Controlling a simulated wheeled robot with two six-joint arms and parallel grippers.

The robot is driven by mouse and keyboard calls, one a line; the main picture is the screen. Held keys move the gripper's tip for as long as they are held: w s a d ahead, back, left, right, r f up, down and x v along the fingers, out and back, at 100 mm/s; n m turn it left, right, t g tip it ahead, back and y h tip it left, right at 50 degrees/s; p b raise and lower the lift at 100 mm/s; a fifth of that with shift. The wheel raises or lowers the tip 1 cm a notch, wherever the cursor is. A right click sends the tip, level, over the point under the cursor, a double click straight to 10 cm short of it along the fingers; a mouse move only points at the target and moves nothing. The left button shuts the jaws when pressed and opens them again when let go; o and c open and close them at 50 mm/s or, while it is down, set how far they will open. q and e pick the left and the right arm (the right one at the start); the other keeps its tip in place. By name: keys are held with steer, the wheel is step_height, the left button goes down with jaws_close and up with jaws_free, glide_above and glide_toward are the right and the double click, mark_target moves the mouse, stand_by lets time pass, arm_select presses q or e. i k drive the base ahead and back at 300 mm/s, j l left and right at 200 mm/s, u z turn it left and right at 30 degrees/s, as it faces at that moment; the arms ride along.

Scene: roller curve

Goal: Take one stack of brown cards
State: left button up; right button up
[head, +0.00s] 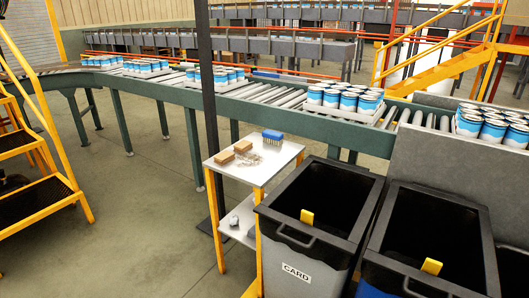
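Two small brown blocks lie on the white top of a small cart (262,175); they look like stacks of brown cards. One brown stack (224,157) is at the left edge of the top. The other brown stack (243,146) lies just behind it to the right. They are too small to make out single cards. Neither of my grippers shows in the head view.
A blue-backed brush (272,135) and small loose bits (249,161) share the cart top. Black bins, one labelled CARD (297,272), stand right of the cart. A roller conveyor (280,93) with trays of cans runs behind. A dark post (208,110) stands left of the cart.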

mark_target(242, 147)
steer(key=i+j+z, duration=0.4)
steer(key=j+z, duration=0.15)
steer(key=i+j+z, duration=0.15)
steer(key=j+z, duration=0.15)
steer(key=j, duration=0.2)
